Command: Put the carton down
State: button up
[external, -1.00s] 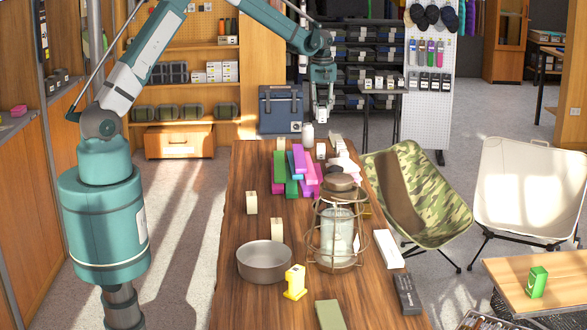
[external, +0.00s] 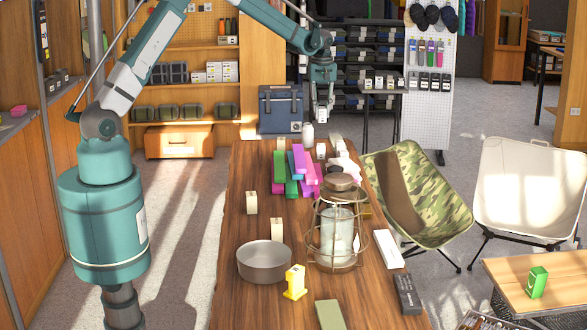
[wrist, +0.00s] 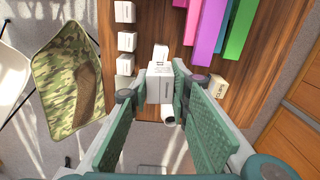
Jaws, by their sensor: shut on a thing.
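My gripper (external: 323,117) hangs at the far end of the wooden table in the external view. In the wrist view my gripper (wrist: 161,87) is shut on a small white carton (wrist: 160,82) with dark print on its face. The green finger pads press on its left and right sides. The carton is upper centre in the wrist view, close to the far table edge.
Beside the held carton are a white bottle (wrist: 168,115), a "CLIPS" box (wrist: 217,85) and several white boxes (wrist: 127,42). Long coloured blocks (external: 298,160) lie piled nearby. A lantern (external: 338,238) and a metal bowl (external: 264,262) stand nearer the camera. Bare wood (wrist: 160,20) shows between boxes and blocks.

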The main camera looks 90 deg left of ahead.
aim_at(322, 108)
notch_tip(322, 108, up, 11)
jog(key=shift+r, duration=0.1)
jog(key=w+d+m, duration=0.2)
jog(key=w+d, duration=0.4)
jog(key=d, duration=0.7)
jog(key=w+d+m, duration=0.2)
jog(key=w+d, duration=0.4)
jog(key=d, duration=0.7)
jog(key=w+d+m+b, duration=0.1)
jog(key=w+d+m, duration=0.15)
jog(key=d, duration=1.45)
jog(key=w+d+m+b, duration=0.1)
jog(key=d+m, duration=0.2)
jog(key=d, duration=1.3)
jog(key=s+d+m, duration=0.3)
jog(key=s+d, duration=0.5)
jog(key=d, duration=1)
jog(key=s+d+m, duration=0.3)
jog(key=s+d, duration=0.5)
jog(key=d, duration=1)
jog(key=s+d+m, duration=0.3)
jog(key=s+d, duration=0.5)
jog(key=d, duration=1)
notch_tip(322, 108, down, 15)
jog(key=shift+b, duration=0.45)
jog(key=shift+d+m, duration=0.1)
jog(key=shift+m, duration=0.15)
